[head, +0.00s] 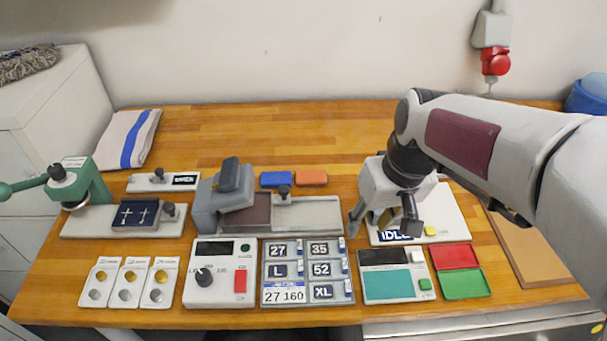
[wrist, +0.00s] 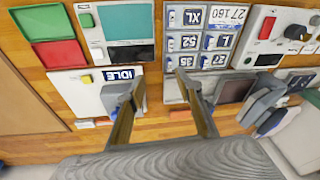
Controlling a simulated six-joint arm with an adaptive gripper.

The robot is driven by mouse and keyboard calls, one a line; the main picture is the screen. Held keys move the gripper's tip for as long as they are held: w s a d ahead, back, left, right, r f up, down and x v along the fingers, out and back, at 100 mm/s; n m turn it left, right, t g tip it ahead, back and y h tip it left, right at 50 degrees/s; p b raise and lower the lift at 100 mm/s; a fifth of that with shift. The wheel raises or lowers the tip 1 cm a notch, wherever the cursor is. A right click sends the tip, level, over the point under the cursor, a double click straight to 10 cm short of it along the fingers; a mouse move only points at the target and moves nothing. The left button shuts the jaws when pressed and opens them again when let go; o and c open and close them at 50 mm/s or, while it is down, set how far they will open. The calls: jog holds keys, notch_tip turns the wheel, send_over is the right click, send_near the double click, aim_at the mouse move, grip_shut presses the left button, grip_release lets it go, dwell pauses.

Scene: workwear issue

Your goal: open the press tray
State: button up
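The grey press (head: 222,198) stands at the middle of the bench. In the wrist view the press (wrist: 262,102) is at the right and the maroon pad (wrist: 232,90) lies just right of my fingers. My gripper (head: 383,226) is open and empty, to the right of the tray and above the IDLE panel. Its two spread fingers also show in the wrist view (wrist: 158,82).
The white panel with the IDLE sign (head: 393,236) is below my gripper. In front are a size-label board (head: 307,272), a dial box (head: 220,274), a teal-screen device (head: 394,283) and a red-green tray (head: 460,270). Blue and orange blocks (head: 311,177) lie behind the tray.

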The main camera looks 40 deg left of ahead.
jog(key=s+a+f+n, duration=0.1)
jog(key=a+f+n, duration=0.25)
jog(key=a, duration=1.15)
jog(key=n+y, duration=0.2)
jog(key=n, duration=0.1)
send_near(285, 189)
jog(key=shift+w+a+f, duration=0.1)
jog(key=shift+f, duration=0.2)
jog(key=shift+f, duration=0.1)
jog(key=shift+x, duration=3.8)
jog(key=shift+a, duration=0.1)
grip_shut()
